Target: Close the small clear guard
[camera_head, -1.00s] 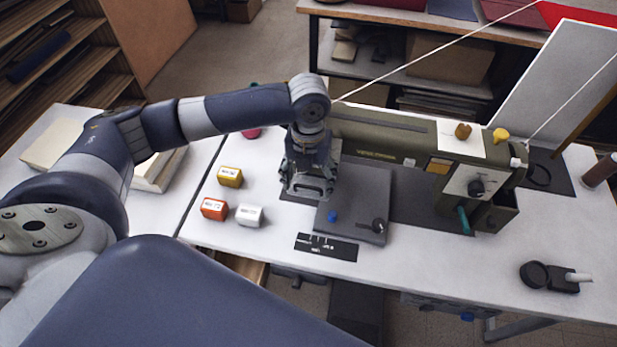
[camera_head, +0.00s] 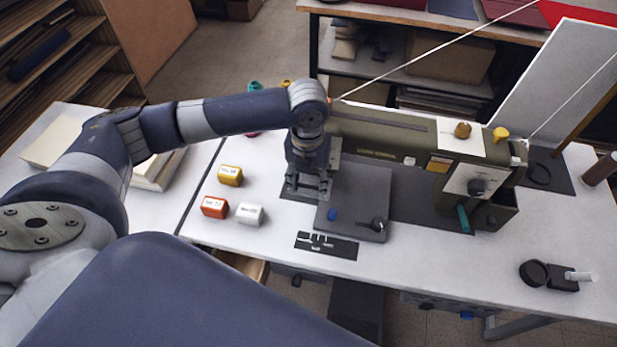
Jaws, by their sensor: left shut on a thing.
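An olive-green sewing machine (camera_head: 375,138) stands on the white table, with its needle end behind my left gripper. My left gripper (camera_head: 307,194) points down at that end, just left of the grey plate (camera_head: 360,200). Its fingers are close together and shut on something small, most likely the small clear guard. The guard itself is hidden or too small to make out, so its angle cannot be told. My right gripper is not in view.
Yellow (camera_head: 230,175), orange (camera_head: 214,207) and white (camera_head: 250,214) small boxes sit left of the machine. A black card (camera_head: 327,246) lies in front of the plate. A black round device (camera_head: 548,275) is at the right.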

